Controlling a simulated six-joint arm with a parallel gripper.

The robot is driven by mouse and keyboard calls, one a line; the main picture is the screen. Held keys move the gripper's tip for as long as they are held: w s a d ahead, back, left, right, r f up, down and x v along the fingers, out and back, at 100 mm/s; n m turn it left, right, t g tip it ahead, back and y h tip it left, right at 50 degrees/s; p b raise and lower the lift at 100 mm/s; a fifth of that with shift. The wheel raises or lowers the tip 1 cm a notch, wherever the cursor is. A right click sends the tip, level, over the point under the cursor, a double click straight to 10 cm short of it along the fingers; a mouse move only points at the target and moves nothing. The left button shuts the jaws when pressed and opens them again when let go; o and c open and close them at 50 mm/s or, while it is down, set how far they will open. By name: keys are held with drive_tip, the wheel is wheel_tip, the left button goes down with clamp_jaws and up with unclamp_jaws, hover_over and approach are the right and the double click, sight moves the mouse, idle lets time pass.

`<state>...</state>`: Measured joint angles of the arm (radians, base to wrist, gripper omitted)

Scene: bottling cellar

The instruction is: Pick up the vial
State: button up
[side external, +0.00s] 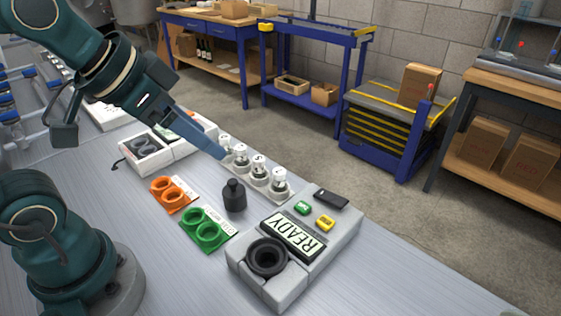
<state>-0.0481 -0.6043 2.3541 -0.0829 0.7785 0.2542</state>
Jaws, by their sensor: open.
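Several small clear vials with pale tops stand upright in a row in a light rack (283,198) in the middle of the side view. The nearest vial (279,180) is at the right end of the row. Another vial (260,167) and a further vial (241,156) stand behind it, and the farthest vial (225,143) is beside my fingers. My gripper (217,151) is open, with its blue fingers slanting down to the far end of the row. From this angle I cannot tell whether the fingers touch or straddle a vial.
A black bottle (234,196) stands in front of the rack. An orange two-ring holder (172,194) and a green one (206,229) lie to its left. A grey device (337,232) reading READY is at right. Bare bench lies at front.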

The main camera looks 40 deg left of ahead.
drive_tip(key=w+a, duration=0.4)
drive_tip(key=w, duration=0.4)
drive_tip(key=n+g+y, duration=0.1)
drive_tip(key=n, duration=0.1)
approach(222, 137)
drive_tip(key=w+d, duration=0.4)
drive_tip(key=shift+n+g, duration=0.8)
drive_tip(key=a+f, duration=0.2)
drive_tip(key=f, duration=0.1)
drive_tip(key=a+f, duration=0.1)
drive_tip(key=a, duration=0.1)
drive_tip(key=shift+s+f, duration=0.2)
drive_tip(key=shift+s, duration=0.2)
drive_tip(key=shift+x, duration=2.4)
clamp_jaws()
